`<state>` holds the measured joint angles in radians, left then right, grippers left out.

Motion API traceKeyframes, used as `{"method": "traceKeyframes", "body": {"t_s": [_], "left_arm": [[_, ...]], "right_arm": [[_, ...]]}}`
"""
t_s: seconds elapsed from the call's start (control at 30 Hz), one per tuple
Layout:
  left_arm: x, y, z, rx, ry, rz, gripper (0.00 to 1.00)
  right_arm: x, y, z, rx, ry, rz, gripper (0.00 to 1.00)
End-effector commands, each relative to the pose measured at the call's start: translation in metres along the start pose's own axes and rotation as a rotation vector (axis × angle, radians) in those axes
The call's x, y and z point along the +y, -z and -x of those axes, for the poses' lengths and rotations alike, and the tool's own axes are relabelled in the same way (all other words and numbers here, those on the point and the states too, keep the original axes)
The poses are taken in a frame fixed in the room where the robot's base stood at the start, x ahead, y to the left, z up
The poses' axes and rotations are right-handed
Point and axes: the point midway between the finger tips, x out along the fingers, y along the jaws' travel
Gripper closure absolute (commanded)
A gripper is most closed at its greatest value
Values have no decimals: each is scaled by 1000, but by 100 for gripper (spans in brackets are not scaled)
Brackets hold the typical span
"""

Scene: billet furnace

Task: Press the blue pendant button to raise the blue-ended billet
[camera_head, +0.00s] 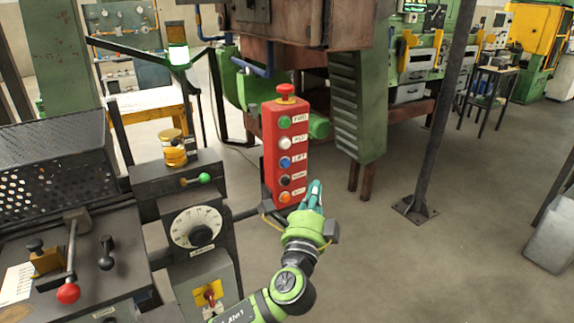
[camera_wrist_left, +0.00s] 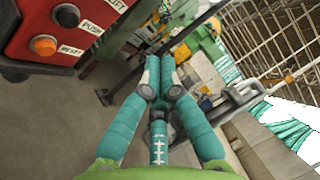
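The red pendant (camera_head: 270,150) hangs upright near the middle of the head view, with a column of labelled buttons. The blue button (camera_head: 285,162), marked LIFT, is third from the top, between white and black ones. My left gripper (camera_head: 316,187) is below and right of the blue button, apart from the pendant. Its teal fingers are together and empty in the left wrist view (camera_wrist_left: 160,70). There the pendant's lower end (camera_wrist_left: 95,12) shows at upper left; the blue button is out of that frame. My right gripper and the blue-ended billet are not in view.
The orange RESET button (camera_head: 285,197) and red mushroom knob (camera_head: 286,91) are on the pendant. A control console (camera_head: 195,225) with dial and levers stands left. A green louvred panel (camera_head: 357,105) is behind right. A dark post (camera_head: 440,120) stands right; floor between is clear.

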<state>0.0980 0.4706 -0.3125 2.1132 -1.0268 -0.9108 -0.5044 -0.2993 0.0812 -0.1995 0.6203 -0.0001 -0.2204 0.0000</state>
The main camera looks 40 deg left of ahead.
Motion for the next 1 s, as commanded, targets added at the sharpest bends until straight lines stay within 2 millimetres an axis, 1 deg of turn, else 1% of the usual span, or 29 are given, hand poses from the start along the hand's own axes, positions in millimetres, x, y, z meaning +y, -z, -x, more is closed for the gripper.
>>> {"method": "traceKeyframes", "body": {"t_s": [0.23, 0.37, 0.73, 1.0], "left_arm": [[1, -1, -1, 1, -2, 1, 100], [4, -6, -7, 2, -1, 0, 100], [18, -40, -42, 2, -1, -2, 100], [25, -55, -59, 1, -2, 1, 100]], "right_arm": [[-1, -1, 0, -1, 1, 1, 27], [-1, -1, -1, -1, 1, 1, 27], [-1, -2, -7, -1, 2, 1, 27], [-2, -2, -10, -1, 3, 1, 27]]}}
